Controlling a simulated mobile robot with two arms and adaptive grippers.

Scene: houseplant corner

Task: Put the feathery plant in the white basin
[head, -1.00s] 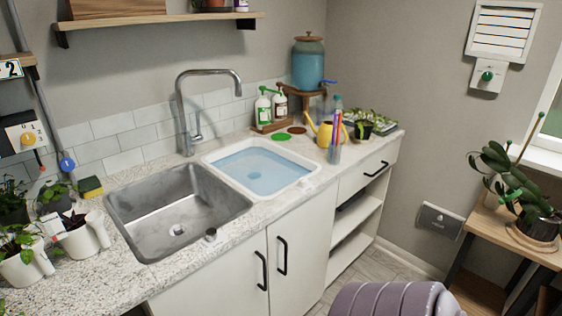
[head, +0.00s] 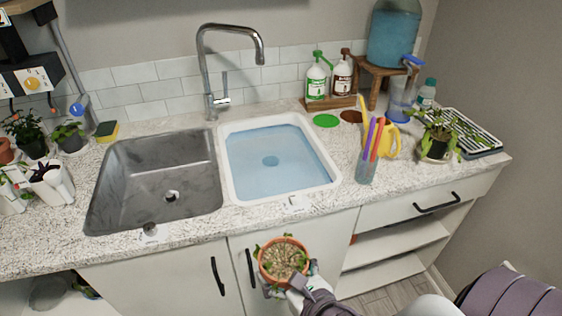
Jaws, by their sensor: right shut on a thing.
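The white basin (head: 230,182) is set in the counter right of the steel sink and holds blue water. My right gripper (head: 292,282) is shut on a potted plant in a terracotta pot (head: 284,262). It holds the pot in front of the cabinet doors, below and in front of the basin, apart from it. Pale soil and a few green leaves at the rim show from above; I cannot tell whether the foliage is feathery. The gripper's fingers are partly hidden by the pot. My left gripper is not in view.
A faucet (head: 208,70) rises behind the sink (head: 160,185). A cup of colored sticks (head: 367,160), a yellow watering can (head: 390,140) and a plant on the counter (head: 437,140) stand right of the basin. Several potted plants stand at left. The counter's front edge lies between pot and basin.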

